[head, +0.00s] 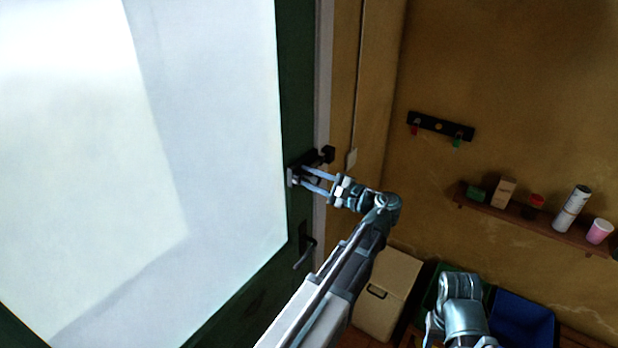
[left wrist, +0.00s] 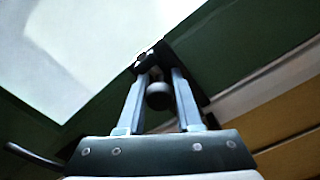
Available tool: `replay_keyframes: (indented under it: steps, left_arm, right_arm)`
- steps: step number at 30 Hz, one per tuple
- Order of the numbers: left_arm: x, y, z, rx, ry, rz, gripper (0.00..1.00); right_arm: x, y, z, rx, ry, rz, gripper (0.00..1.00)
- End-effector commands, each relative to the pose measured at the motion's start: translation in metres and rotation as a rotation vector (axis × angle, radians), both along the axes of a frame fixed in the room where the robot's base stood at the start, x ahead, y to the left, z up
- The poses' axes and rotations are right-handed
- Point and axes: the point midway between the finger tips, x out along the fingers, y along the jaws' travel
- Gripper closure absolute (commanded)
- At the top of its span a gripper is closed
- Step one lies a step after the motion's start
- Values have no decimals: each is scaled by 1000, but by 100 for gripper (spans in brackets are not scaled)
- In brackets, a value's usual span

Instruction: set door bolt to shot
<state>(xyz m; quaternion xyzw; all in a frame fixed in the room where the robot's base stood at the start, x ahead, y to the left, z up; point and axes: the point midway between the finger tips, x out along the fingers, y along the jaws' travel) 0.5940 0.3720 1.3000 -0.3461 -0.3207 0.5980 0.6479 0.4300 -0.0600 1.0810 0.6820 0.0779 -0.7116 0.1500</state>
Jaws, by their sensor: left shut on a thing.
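The door bolt (head: 294,176) is a dark fitting on the edge of a green door, level with a dark piece (head: 327,153) at the white frame strip. My left gripper (head: 308,179) reaches it from the right and is shut on the bolt's knob. In the left wrist view the round dark knob (left wrist: 158,96) shows between the two fingers (left wrist: 158,90), with the dark fitting behind it. The fingers hide part of the bolt, and I cannot tell how far its bar extends.
The door has a large pale panel (head: 190,110) and a lever handle (head: 305,252) below the bolt. On the right wall are a hook rail (head: 440,126) and a shelf (head: 520,213) with small items. A beige box (head: 385,290) and a blue bin (head: 523,320) stand below.

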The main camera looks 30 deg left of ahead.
Motion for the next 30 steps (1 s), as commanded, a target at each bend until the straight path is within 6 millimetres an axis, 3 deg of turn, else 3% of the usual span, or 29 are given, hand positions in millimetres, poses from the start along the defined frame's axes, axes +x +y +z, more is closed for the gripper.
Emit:
replay_keyframes:
  steps: [26, 30]
  left_arm:
    - [-1, 0, -2, -6, 3, 3, 100]
    - [7, 0, -2, -6, 3, 3, 100]
  right_arm:
    - [0, 0, 0, 0, 0, 0, 50]
    - [0, 0, 0, 0, 0, 0, 50]
